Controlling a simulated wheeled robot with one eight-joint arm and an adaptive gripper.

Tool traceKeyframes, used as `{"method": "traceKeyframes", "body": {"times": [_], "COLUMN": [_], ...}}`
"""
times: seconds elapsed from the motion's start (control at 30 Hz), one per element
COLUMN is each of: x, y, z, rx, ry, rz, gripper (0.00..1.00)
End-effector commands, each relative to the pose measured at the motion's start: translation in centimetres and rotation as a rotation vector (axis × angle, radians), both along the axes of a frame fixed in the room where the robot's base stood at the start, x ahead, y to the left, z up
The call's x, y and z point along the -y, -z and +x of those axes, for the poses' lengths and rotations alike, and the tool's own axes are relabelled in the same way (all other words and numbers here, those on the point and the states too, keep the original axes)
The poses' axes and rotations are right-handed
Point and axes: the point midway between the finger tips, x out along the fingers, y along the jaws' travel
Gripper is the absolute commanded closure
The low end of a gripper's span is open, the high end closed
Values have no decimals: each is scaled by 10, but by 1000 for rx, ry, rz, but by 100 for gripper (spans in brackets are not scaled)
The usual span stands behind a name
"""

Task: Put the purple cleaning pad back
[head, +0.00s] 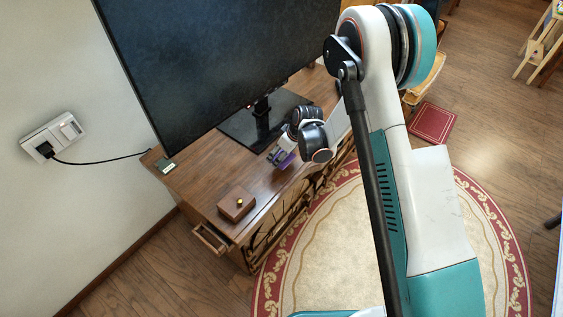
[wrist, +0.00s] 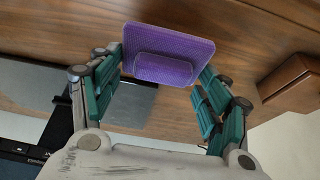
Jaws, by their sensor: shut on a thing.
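The purple cleaning pad (wrist: 168,52) is between the fingers of my gripper (wrist: 163,75) in the wrist view. It is a flat rectangle with a smaller raised block on it, and the fingers close on its two sides. In the head view my gripper (head: 282,157) is over the wooden cabinet top (head: 208,170), in front of the monitor stand. I cannot tell whether the pad touches the cabinet top.
A small wooden box (head: 236,204) with a round knob stands near the cabinet's front left corner. Below it a small drawer (head: 211,238) sticks out. The large monitor (head: 215,60) stands behind my gripper. A cable (head: 100,161) runs from the wall socket. The cabinet top between gripper and box is clear.

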Motion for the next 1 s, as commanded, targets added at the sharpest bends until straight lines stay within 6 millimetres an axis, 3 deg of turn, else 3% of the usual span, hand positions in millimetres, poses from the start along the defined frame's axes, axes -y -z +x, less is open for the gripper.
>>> {"method": "traceKeyframes", "body": {"times": [0.33, 0.77, 0.8, 0.87, 1.0], "x": [0, 0, 0, 0, 0], "y": [42, 46, 46, 46, 46], "z": [0, 0, 0, 0, 0], "rx": [0, 0, 0, 0, 0], "ry": [0, 0, 0, 0, 0], "rz": [0, 0, 0, 0, 0], "gripper": [57, 57, 25, 12, 10]}}
